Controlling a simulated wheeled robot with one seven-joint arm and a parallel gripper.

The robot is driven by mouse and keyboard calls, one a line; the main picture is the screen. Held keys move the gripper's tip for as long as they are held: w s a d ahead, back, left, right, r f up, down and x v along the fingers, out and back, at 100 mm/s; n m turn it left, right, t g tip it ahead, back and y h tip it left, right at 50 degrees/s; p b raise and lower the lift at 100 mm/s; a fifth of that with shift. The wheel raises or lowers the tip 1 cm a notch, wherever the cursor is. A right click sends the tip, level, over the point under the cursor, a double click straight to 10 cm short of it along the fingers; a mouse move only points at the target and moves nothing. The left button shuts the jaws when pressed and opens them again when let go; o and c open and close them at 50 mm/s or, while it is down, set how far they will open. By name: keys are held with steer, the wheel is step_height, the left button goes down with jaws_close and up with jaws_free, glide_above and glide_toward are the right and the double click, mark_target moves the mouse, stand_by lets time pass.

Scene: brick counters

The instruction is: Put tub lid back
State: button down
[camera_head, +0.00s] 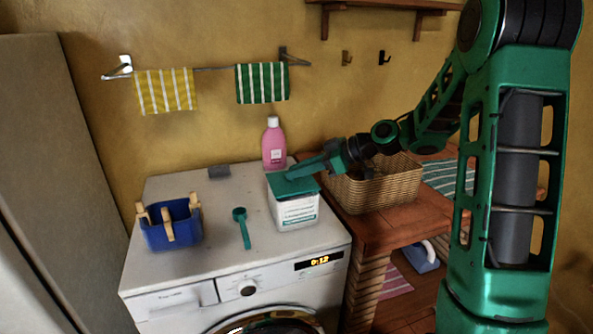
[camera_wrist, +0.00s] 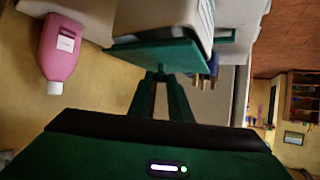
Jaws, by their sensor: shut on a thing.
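The white tub (camera_head: 297,211) stands on top of the washing machine, near its right edge. The green lid (camera_head: 291,184) lies over the tub's top. My gripper (camera_head: 300,172) reaches in from the right and is shut on the lid's edge. In the wrist view the lid (camera_wrist: 160,55) is between the fingertips of my gripper (camera_wrist: 162,75), with the tub (camera_wrist: 165,20) against it. I cannot tell whether the lid is fully seated on the rim.
A wicker basket (camera_head: 372,190) stands on the wooden counter (camera_head: 400,222) to the right, below my arm.

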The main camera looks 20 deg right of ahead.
steer(key=shift+f, duration=0.25)
steer(key=c, duration=1.6)
jaws_free()
steer(key=shift+c, duration=0.2)
steer(key=shift+r, duration=0.45)
steer(key=v, duration=1.2)
steer(key=s+d+f+m+g+h, duration=0.2)
steer(key=s+m, duration=0.4)
steer(key=s, duration=0.5)
steer(key=s+d+f+m+g+h, duration=0.2)
steer(key=s+f+m+h, duration=0.2)
steer(key=s, duration=0.7)
steer(key=s+d+f+m+g+h, duration=0.3)
steer(key=s+m, duration=0.4)
steer(key=s, duration=0.4)
steer(key=shift+s+f+m+h, duration=0.3)
steer(key=shift+s+f+h, duration=0.05)
steer(key=shift+f+h, duration=0.2)
